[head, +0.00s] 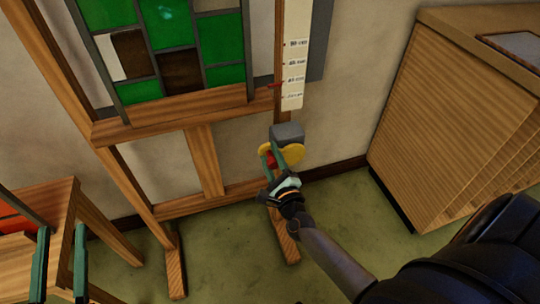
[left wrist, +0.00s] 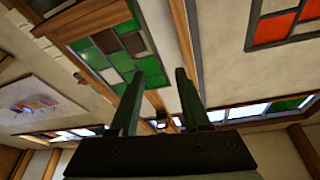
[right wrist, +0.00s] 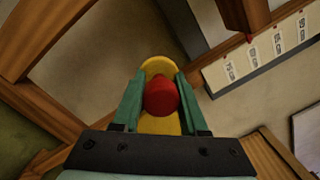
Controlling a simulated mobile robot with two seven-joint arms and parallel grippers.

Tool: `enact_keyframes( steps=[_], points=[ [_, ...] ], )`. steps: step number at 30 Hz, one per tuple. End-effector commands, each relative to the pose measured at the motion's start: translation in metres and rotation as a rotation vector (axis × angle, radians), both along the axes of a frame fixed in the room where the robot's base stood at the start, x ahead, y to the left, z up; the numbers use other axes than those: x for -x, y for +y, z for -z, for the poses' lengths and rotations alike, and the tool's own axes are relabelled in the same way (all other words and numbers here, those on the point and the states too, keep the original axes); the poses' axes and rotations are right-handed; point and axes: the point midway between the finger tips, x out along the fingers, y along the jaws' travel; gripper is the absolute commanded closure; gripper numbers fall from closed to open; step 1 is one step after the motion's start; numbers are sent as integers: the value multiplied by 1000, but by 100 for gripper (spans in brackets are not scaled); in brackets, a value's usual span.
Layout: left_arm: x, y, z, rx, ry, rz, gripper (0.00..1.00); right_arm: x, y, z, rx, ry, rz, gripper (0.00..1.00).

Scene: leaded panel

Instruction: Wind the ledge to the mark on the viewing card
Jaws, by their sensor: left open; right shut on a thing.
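The wooden ledge (head: 180,112) runs across the easel, under a leaded panel (head: 175,45) of green, brown and clear panes. Below is a grey box (head: 288,133) with a yellow crank (head: 293,151) and red knob (right wrist: 160,96). My right gripper (head: 271,160) is shut on the knob. My left gripper (head: 61,258) is open and empty at lower left. I cannot identify the viewing card.
A wooden table (head: 45,200) with something red on it stands at the left, near my left gripper. A wooden cabinet (head: 450,120) stands at the right. Green floor (head: 225,255) is open between the easel feet. A sheet with a coloured drawing (left wrist: 35,103) shows in the left wrist view.

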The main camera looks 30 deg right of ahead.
Motion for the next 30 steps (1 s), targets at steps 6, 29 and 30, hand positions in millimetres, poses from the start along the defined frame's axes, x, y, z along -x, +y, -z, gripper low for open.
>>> enact_keyframes(
  steps=[6, 29, 30],
  points=[
    [0, 0, 1, 0, 2, 0, 53, 0, -1, -2, 3, -6, 3, 40],
    [-6, 3, 27, 1, 122, -17, 53, 63, 13, 5, 4, 4, 1, 30],
    [-6, 3, 32, -1, 139, -19, 53, 71, 15, 5, 5, 2, 0, 30]
  ],
)
